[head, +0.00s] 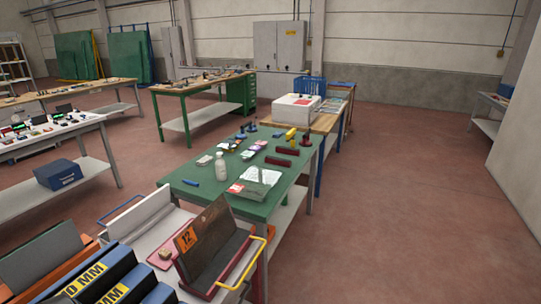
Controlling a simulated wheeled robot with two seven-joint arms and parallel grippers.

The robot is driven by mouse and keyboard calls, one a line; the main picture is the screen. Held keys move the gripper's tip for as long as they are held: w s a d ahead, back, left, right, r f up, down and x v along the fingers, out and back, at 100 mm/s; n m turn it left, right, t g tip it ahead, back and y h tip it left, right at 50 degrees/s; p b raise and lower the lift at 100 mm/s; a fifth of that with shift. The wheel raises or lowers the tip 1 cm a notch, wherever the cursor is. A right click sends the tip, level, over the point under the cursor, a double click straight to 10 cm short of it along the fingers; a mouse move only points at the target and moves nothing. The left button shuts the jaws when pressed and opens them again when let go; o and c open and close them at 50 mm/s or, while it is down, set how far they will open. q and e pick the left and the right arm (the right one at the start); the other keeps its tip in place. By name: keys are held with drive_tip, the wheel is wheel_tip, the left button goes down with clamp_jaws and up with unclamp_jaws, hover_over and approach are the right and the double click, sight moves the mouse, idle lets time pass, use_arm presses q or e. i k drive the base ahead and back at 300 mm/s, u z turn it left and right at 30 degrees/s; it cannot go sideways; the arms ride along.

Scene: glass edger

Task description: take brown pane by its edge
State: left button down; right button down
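A dark brown pane (209,222) stands tilted in the lower middle of the head view. It appears to stand in a dark red holder (237,266) on a white surface. An orange label marked 12 (187,239) is at its left side. Its upper edge is uncovered; its lower part runs down into the holder. Neither of my grippers is in view, and nothing is seen touching the pane.
A yellow handle (262,260) is right of the pane. Blue boxes marked MM (115,276) stand at the lower left. A green-topped table (205,176) with a bottle (221,166) and tools is behind. The floor at right (400,210) is clear.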

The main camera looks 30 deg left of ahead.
sight(201, 242)
drive_tip(key=u, duration=1.55)
